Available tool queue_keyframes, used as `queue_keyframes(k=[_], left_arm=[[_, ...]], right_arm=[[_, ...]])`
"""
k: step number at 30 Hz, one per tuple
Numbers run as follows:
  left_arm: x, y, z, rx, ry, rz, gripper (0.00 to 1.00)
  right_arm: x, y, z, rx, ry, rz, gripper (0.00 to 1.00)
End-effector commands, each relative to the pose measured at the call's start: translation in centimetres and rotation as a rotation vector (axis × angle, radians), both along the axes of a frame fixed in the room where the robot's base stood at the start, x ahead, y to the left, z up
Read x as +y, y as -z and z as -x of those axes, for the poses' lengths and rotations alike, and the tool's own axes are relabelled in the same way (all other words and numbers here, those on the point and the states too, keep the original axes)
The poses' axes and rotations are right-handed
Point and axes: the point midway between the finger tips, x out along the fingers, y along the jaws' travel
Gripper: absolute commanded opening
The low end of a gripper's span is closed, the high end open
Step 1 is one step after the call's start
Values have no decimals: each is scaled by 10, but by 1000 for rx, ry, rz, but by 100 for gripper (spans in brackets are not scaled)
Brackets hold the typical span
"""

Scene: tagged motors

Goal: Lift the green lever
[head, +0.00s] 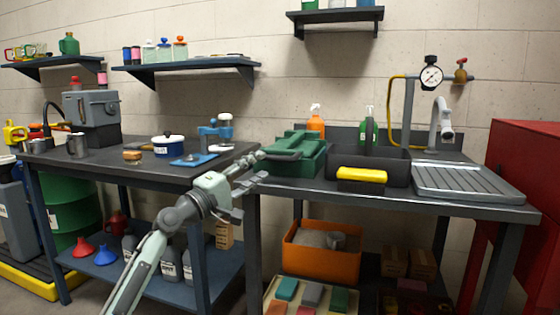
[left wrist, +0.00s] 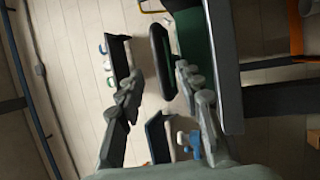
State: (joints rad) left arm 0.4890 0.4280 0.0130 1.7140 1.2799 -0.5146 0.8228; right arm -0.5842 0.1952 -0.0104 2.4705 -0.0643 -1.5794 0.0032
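A green box-like unit (head: 308,163) stands on the right counter. A dark green lever or handle (head: 283,155) sticks out at its front left; the exact outline is hard to tell against the unit. My left gripper (head: 262,168) is just left of the lever, in front of the gap between the two counters. The dark rounded lever (left wrist: 162,60) shows ahead, between the finger lines, beside the green body (left wrist: 190,50). My right gripper is not in view.
A black sink basin (head: 400,168) with a yellow sponge (head: 362,175) on its front edge is right of the green unit. An orange crate (head: 320,259) sits below.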

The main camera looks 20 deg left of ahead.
Motion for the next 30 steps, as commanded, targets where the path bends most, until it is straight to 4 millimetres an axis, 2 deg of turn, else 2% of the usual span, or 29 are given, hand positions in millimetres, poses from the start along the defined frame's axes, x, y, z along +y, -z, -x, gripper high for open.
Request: queue_keyframes(k=[9, 15, 22, 30], left_arm=[[-21, -12, -44, 1, 0, -4, 36], [-26, -14, -55, 1, -1, -5, 36], [-27, -13, -56, 2, -1, -6, 36], [-27, -13, -55, 2, -1, -6, 4]], right_arm=[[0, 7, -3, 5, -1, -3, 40], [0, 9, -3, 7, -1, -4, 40], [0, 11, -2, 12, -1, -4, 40], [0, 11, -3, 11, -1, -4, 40]])
